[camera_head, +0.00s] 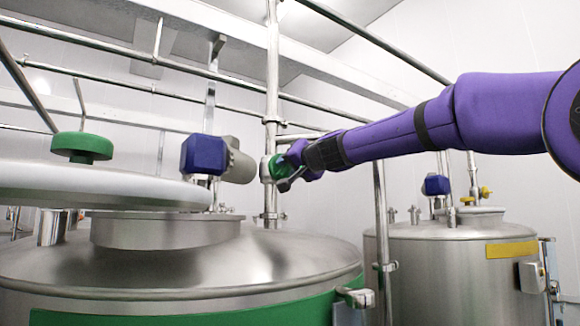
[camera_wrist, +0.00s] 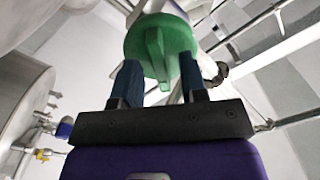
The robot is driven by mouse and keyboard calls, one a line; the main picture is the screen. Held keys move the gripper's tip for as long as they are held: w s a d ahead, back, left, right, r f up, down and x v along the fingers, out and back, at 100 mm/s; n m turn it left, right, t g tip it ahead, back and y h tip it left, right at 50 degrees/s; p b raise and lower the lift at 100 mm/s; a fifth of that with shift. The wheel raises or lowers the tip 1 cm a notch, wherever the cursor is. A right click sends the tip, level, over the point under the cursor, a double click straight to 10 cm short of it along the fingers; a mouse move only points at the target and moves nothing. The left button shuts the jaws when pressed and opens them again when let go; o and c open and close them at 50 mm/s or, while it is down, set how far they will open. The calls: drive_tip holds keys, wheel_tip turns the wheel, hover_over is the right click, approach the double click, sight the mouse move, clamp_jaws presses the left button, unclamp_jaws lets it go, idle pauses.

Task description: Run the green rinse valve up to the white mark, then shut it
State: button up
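The green rinse valve (camera_head: 266,168) sits on the upright steel pipe at the middle of the head view, partly hidden by my gripper (camera_head: 288,160). In the wrist view the valve's round green knob (camera_wrist: 132,42) fills the top middle, with a raised bar (camera_wrist: 155,50) across its face. My gripper (camera_wrist: 159,62) has its two blue fingers apart, one on each side of the bar. I see a gap between the fingers and the bar; whether the tips touch the knob's face I cannot tell. I cannot make out a white mark in either view.
A large steel tank (camera_head: 200,265) with a tilted lid (camera_head: 90,185) stands at the left, a green handwheel (camera_head: 82,147) above it. A blue-ended motor (camera_head: 203,155) is close left of the valve. A second tank (camera_head: 450,270) stands right, below my arm. Pipes run overhead.

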drive_tip(key=shift+w, duration=0.1)
drive_tip(key=shift+c, duration=0.4)
clamp_jaws()
drive_tip(key=shift+m, duration=0.3)
drive_tip(key=m, duration=0.9)
drive_tip(key=shift+m, duration=0.4)
drive_tip(key=shift+o, duration=0.4)
unclamp_jaws()
